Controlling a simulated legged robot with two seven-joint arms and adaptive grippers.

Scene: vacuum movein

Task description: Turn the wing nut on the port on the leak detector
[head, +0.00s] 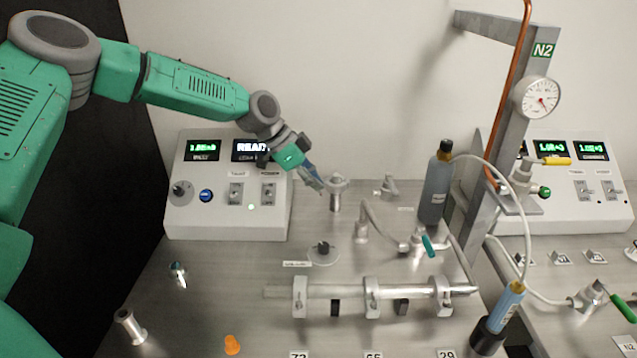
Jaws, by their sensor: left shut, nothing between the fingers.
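The leak detector (228,222) is a pale console at the back left with a green readout, a display partly hidden by my arm, switches and a blue button. Just right of it a metal port (336,199) stands upright, with a wider clamp-like top. The wing nut is too small to make out clearly on that top. My left gripper (316,184) comes in from the upper left and is shut and empty. Its fingertips point down right, close to the left side of the port's top; I cannot tell whether they touch. My right gripper is out of view.
A horizontal pipe (340,292) in clamps crosses the bench in front. A blue-grey bottle (436,190) and a metal post (506,110) with gauge stand to the right. An orange piece (232,345) and a metal fitting (131,326) are at the front left.

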